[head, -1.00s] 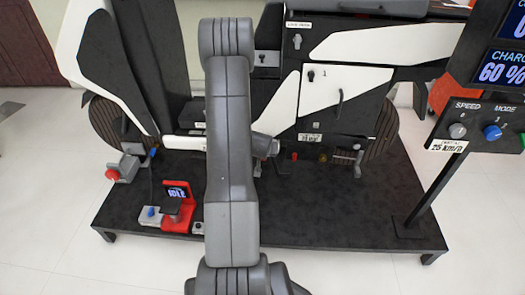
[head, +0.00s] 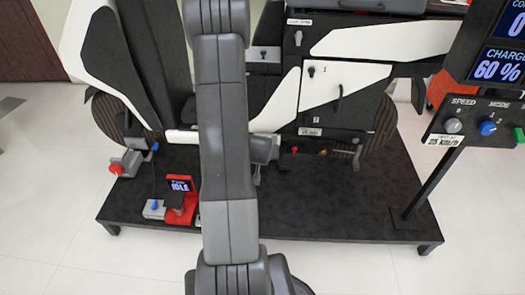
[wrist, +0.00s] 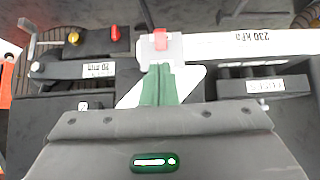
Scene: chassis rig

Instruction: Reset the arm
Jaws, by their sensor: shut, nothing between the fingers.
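My arm (head: 226,150) runs up the middle of the head view and hides part of the rig behind it. My gripper (wrist: 160,72) shows in the wrist view as a narrow pair of greenish fingers pressed together, with nothing between them. The fingers point toward a light grey block with a red top (wrist: 160,40) beside a white bar labelled 230 kPa (wrist: 225,46). I cannot tell whether they touch the block. In the head view the fingers cannot be made out.
The chassis rig has a dark base plate (head: 330,215) and a white-and-black drawer panel (head: 345,85). A red stand with an IDLE screen (head: 182,200) and a red-knobbed box (head: 122,168) are at left. A control panel (head: 475,125) stands at right. Pale floor surrounds it.

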